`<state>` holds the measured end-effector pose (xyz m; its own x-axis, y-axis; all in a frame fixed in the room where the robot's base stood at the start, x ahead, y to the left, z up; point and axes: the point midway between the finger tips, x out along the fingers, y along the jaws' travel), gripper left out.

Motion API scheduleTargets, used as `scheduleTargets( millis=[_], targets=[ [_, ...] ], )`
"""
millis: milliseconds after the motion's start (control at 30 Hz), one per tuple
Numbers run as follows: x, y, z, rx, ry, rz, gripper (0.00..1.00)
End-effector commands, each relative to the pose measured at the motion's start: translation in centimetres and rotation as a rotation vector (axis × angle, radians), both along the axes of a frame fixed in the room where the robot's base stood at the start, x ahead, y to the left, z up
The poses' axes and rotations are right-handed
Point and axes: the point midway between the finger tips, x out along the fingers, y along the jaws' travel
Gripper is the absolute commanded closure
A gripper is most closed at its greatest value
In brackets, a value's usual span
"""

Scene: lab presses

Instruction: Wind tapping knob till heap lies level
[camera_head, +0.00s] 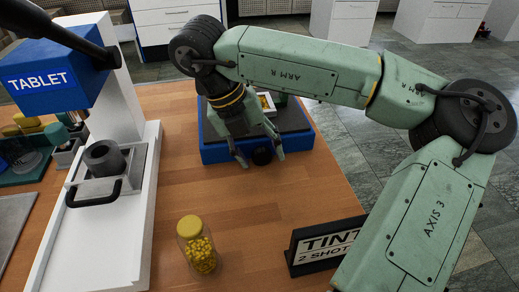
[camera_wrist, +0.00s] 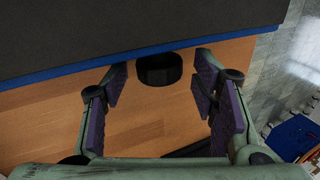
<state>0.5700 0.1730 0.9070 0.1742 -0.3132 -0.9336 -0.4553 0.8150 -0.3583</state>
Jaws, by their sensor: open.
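A black round knob (camera_head: 262,157) sticks out from the front of a blue-based device with a dark grey top (camera_head: 295,121). My gripper (camera_head: 262,160) is open, with a finger on each side of the knob. The wrist view shows the knob (camera_wrist: 160,69) between the spread purple-padded fingers (camera_wrist: 162,85), with gaps on both sides. The dark top fills the upper part of that view. My arm covers much of the device in the head view. Something small, white and yellow (camera_head: 266,101) shows behind the gripper; I cannot make out a heap.
A white press with a blue TABLET head (camera_head: 50,78) stands at the left. A yellow-capped jar of yellow pellets (camera_head: 199,250) stands at the front. Bare wood lies between the jar and the device.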

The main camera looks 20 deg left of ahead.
Motion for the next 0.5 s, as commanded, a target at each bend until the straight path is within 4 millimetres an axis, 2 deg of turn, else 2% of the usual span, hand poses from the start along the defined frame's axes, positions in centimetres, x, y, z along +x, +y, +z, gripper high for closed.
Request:
scheduleTargets(
  millis=[333,500],
  targets=[
    [0.1,-0.18,-0.52,0.0,-0.001,0.0,0.47],
    [0.1,-0.16,-0.51,0.0,-0.001,0.0,0.57]
  ],
)
